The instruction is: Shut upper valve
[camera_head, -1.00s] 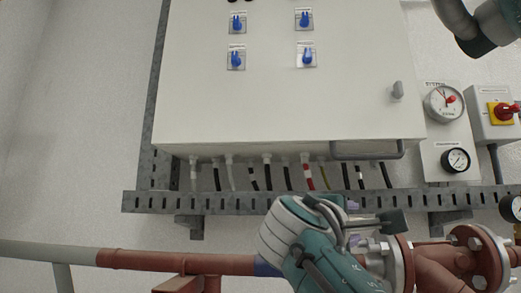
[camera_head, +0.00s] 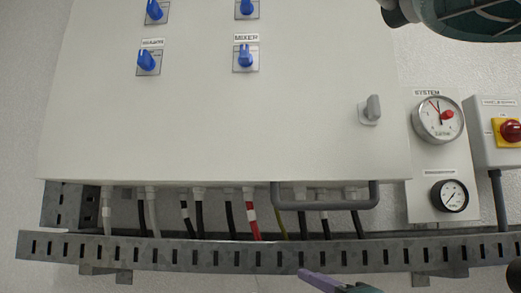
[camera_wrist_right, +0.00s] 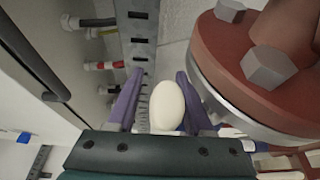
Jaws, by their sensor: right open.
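In the right wrist view, my right gripper (camera_wrist_right: 158,76) is open, with one purple finger on each side of a cream rounded knob (camera_wrist_right: 167,106). The knob shows in the gap between the fingers; I cannot tell whether they touch it. It may be the valve's handle end, but the rest of the valve is hidden. A red-brown flange (camera_wrist_right: 235,70) with large bolts is close by on the right. My left gripper cannot be made out.
A white cabinet (camera_head: 220,120) with blue switches and a grey handle (camera_head: 325,205) fills the head view. A slotted metal rail (camera_head: 200,257) runs below its cables. Gauges (camera_head: 437,120) and a red-yellow switch (camera_head: 509,131) are on the right.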

